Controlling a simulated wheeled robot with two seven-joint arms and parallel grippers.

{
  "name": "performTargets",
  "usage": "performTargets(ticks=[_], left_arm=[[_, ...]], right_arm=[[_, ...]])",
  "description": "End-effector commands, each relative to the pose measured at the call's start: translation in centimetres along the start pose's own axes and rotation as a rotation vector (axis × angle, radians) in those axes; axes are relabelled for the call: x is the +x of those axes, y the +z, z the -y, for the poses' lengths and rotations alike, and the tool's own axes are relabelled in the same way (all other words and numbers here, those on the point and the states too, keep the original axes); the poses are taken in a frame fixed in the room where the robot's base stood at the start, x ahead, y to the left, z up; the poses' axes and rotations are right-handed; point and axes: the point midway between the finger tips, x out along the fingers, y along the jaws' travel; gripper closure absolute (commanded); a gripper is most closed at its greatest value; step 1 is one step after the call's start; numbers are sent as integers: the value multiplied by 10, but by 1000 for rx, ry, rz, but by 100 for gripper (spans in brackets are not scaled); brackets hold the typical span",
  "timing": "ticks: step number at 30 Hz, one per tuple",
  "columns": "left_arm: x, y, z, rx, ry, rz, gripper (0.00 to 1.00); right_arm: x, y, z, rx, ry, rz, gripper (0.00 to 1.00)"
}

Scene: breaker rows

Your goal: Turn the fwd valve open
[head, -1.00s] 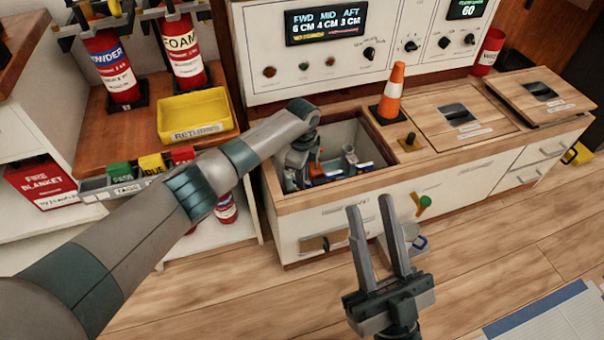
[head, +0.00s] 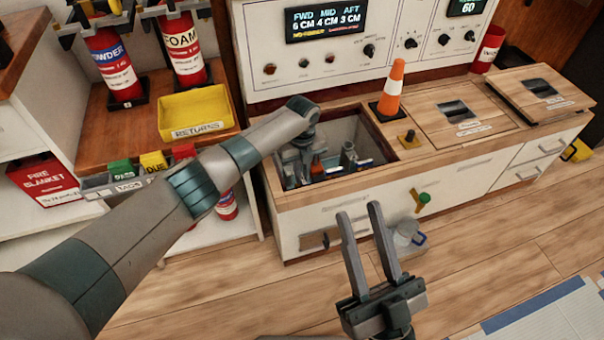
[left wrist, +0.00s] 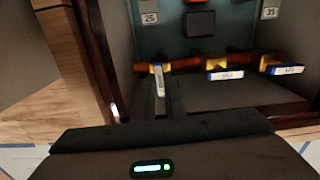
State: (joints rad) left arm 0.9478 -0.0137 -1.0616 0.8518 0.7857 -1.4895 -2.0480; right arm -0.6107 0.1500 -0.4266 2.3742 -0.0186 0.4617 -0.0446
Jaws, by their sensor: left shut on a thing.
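My left gripper (head: 303,168) reaches down into the open bay in the counter, its fingertips partly hidden there. In the left wrist view it is shut on the leftmost valve handle (left wrist: 159,78), which I take as the fwd valve. That handle's blue-and-white label runs lengthwise, toward the camera. The middle valve handle (left wrist: 225,74) and the right valve handle (left wrist: 282,68) have labels lying crosswise. The valves sit along an orange-brown pipe (left wrist: 185,65). My right gripper (head: 359,210) is open and empty in front of the cabinet.
The bay's wooden rim (head: 335,190) surrounds my left gripper closely. A yellow returns tray (head: 196,112) is at left. The panel display (head: 325,25) reads FWD 6, MID 4, AFT 3 CM.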

Motion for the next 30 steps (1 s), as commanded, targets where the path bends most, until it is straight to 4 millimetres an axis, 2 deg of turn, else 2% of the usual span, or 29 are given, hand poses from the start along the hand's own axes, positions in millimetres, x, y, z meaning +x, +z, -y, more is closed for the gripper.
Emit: performTargets(ticks=[18,19,21,30], left_arm=[[0,0,0,65,0,-1,100],[0,0,0,65,0,-1,87],[0,0,0,65,0,-1,70],[0,0,0,64,0,0,70]], right_arm=[[3,-2,-2,-7,-2,-16,69],[3,-2,-2,-7,-2,-16,69],[3,-2,-2,-7,-2,-16,69],[1,-1,-1,-4,0,-9,69]])
